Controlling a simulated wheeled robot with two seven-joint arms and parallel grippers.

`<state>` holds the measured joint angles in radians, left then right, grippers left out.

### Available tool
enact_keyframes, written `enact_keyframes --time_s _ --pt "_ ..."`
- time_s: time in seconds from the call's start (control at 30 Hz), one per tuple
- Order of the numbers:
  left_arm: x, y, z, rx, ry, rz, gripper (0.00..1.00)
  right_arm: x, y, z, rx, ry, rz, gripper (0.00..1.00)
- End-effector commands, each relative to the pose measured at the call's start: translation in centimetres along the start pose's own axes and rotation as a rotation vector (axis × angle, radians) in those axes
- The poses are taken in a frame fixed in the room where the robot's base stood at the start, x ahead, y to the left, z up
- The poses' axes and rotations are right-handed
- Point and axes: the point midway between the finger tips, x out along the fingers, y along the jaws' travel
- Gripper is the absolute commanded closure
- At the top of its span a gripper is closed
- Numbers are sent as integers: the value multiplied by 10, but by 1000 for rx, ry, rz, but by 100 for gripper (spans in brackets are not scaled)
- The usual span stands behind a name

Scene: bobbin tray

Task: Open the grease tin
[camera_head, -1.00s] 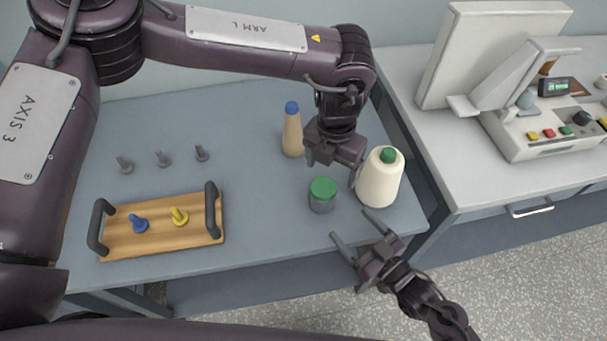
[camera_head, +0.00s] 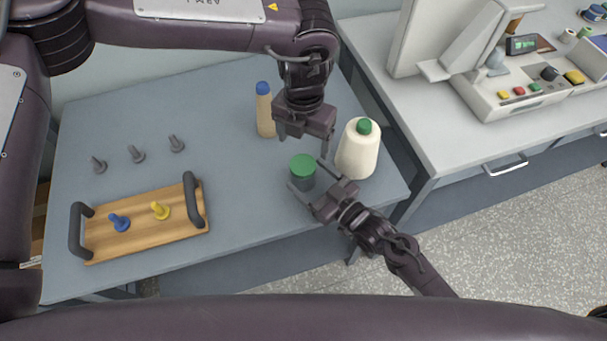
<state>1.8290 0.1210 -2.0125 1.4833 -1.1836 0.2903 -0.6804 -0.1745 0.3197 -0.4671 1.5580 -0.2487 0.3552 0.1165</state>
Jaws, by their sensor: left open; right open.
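The grease tin (camera_head: 302,178) stands upright on the blue-grey table, a small dark grey can with a green lid (camera_head: 303,164) on it. My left gripper (camera_head: 304,137) is open and points down just above and behind the lid, apart from it as far as I can see. My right gripper (camera_head: 307,175) is open, low at the front right of the tin, with one finger on each side of it. I cannot tell whether its fingers touch the tin's body.
A cream cone with a green top (camera_head: 358,150) stands close right of the tin. A tan cone with a blue top (camera_head: 265,112) is behind left. A wooden tray (camera_head: 150,236) with handles holds blue and yellow pegs. Grey pegs (camera_head: 136,154) stand behind it. The table's middle is clear.

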Motion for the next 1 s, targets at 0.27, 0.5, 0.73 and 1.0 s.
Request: enact_keyframes --time_s 0.27,0.5,0.73,1.0 --pt "0 0 0 0 0 0 21 0 0 0 0 0 0 51" --pt "0 0 0 0 0 0 21 0 0 0 0 0 0 82" --pt "0 0 0 91 0 0 21 0 0 0 0 1 1 100" --pt "2 -1 0 366 1 0 21 0 0 -1 0 2 1 100"
